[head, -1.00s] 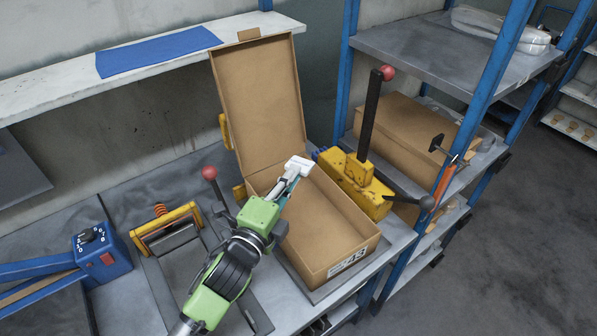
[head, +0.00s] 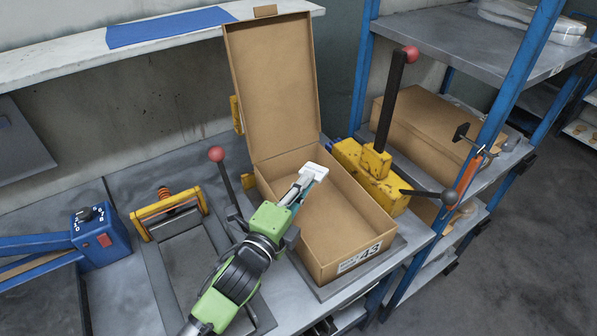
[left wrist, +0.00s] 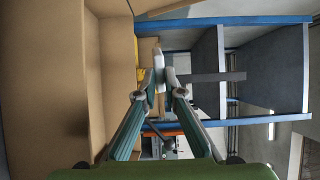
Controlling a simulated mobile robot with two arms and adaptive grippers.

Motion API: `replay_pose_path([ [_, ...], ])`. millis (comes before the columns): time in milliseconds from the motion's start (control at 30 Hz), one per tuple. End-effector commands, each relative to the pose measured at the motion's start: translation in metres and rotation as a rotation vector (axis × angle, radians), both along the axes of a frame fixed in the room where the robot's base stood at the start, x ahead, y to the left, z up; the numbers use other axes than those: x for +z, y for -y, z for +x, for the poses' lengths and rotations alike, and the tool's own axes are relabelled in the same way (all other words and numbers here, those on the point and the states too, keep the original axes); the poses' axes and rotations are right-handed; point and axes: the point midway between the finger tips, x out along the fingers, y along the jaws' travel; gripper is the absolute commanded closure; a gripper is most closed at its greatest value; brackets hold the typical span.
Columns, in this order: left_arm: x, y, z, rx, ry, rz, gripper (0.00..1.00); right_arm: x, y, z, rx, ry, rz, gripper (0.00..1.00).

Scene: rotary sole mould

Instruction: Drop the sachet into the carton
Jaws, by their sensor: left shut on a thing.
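The carton (head: 362,196) is an open brown cardboard box with its lid standing upright at the back and a label reading 43 on its front. My left gripper (head: 306,179) reaches in from the lower left and is over the carton's opening, near the back left part. It is shut on the small white sachet (head: 315,170), which sticks out at the fingertips. In the left wrist view, the fingers (left wrist: 160,85) close together on the white sachet (left wrist: 159,62), with brown cardboard at the left. My right gripper is not in view.
A yellow clamp (head: 372,180) with a tall red-knobbed lever stands right behind the carton. Another red-knobbed lever (head: 222,178) rises left of it. A yellow-framed fixture (head: 168,212) and a blue device (head: 100,240) lie left. A blue-posted rack (head: 430,40) is at right.

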Motion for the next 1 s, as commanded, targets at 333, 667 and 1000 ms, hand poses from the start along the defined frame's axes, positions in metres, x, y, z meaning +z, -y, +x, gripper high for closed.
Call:
replay_pose_path([
  [333, 0.001, 0.0, 0.0, 0.0, 0.0, 0.0, 0.71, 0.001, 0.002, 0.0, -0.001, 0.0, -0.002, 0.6],
  [667, 0.0, -0.005, -0.009, 0.0, -0.001, 0.002, 0.71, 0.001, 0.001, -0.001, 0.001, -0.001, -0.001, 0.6],
  [1000, -0.001, -0.032, -0.071, 0.0, -0.004, 0.002, 0.71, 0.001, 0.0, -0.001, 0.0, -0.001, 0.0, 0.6],
])
